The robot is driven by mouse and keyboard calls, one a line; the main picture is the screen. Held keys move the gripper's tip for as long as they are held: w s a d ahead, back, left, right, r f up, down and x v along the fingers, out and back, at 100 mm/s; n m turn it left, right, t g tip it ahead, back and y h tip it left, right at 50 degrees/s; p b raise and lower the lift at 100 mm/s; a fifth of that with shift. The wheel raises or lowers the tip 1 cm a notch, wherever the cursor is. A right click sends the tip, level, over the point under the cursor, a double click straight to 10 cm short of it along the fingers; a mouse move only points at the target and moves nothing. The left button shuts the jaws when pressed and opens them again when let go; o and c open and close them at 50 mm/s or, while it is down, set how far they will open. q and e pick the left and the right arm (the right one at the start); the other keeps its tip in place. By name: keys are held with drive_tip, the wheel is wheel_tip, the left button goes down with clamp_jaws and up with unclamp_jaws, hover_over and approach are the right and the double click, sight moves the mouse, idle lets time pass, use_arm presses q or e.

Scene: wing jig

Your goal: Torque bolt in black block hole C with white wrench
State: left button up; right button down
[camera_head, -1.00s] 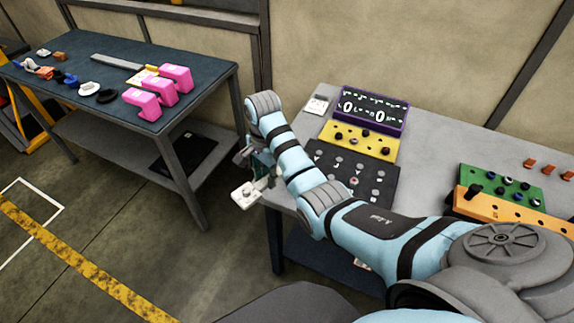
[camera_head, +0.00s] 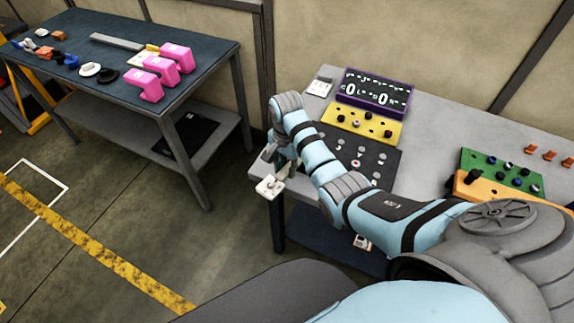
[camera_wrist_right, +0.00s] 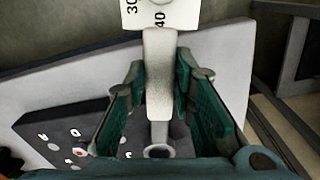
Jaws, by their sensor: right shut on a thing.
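The white wrench (camera_head: 269,187) is held in my right gripper (camera_head: 281,163), at the front left corner of the right-hand table. In the right wrist view the green fingers of my right gripper (camera_wrist_right: 158,90) are shut around the pale wrench shaft (camera_wrist_right: 160,75). A white plate marked 30 and 40 (camera_wrist_right: 165,12) is at its far end. The black block (camera_head: 375,158) lies on the table right of the gripper, partly behind my right arm. It shows at lower left in the wrist view (camera_wrist_right: 48,122), with light round marks and one red spot. I cannot read its hole letters. My left gripper is out of view.
A yellow block (camera_head: 362,124) and a purple-framed display (camera_head: 376,90) stand behind the black block. Green (camera_head: 500,170) and orange (camera_head: 515,194) blocks are at the right. Another table (camera_head: 110,65) at left holds pink blocks (camera_head: 172,56) and small parts. Open floor lies between the tables.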

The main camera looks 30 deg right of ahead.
drive_tip(key=shift+f, duration=0.15)
drive_tip(key=shift+f, duration=0.6)
drive_tip(key=shift+w, duration=0.1)
drive_tip(key=shift+w+a+f+m+b, duration=0.1)
drive_tip(key=shift+w+a+m+b, duration=0.1)
drive_tip(key=shift+w+m+b, duration=0.4)
drive_tip(key=shift+w+a+f+m+b, duration=0.1)
drive_tip(key=shift+w+a+m+b, duration=0.05)
drive_tip(key=shift+w+m+b, duration=0.4)
drive_tip(key=shift+r, duration=0.1)
